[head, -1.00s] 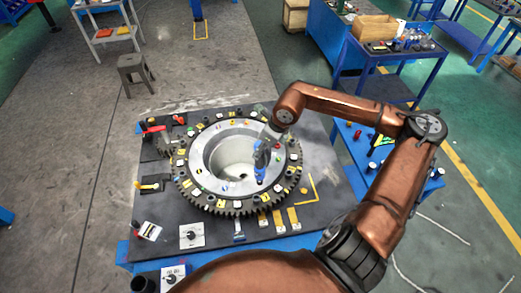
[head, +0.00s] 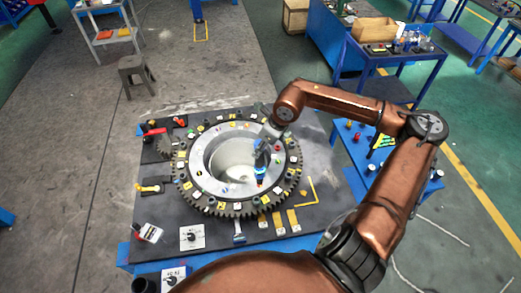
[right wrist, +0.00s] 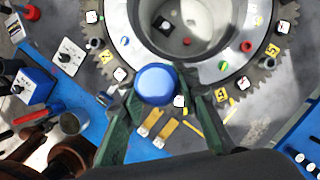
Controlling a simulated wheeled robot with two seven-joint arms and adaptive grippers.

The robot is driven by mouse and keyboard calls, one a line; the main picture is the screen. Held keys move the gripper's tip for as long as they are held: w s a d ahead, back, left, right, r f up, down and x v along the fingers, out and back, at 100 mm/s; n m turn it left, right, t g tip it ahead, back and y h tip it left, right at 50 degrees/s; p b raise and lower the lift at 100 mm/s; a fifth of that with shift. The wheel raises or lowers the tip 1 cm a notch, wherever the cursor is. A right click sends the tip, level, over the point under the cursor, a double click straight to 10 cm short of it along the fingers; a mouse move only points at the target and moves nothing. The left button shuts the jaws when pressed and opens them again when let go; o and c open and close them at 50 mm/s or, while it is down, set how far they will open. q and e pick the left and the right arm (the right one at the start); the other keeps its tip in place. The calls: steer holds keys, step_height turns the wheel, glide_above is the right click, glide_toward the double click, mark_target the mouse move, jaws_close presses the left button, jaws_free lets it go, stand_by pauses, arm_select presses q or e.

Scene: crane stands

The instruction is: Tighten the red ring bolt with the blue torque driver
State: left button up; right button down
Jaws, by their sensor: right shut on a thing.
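My right gripper (head: 266,143) is shut on the blue torque driver (head: 260,171) and holds it over the near right part of the grey ring flange. In the right wrist view the driver's round blue top (right wrist: 155,84) sits between the dark green fingers. An orange-red spot shows at the driver's lower end in the head view; I cannot tell whether the tip touches a bolt. A red bolt (right wrist: 246,46) stands on the flange in the right wrist view, to the right of the driver. My left gripper is not in view.
The toothed ring (head: 228,209) carries several numbered tags and coloured bolts around an open centre hole. Yellow strips (right wrist: 156,122) lie on the dark plate in front of it. A white dial box (head: 192,237) stands front left. A blue side table (head: 359,150) stands right.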

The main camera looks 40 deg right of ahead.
steer(key=shift+r+p, duration=0.5)
steer(key=shift+r, duration=1.15)
steer(key=shift+d+f, duration=0.1)
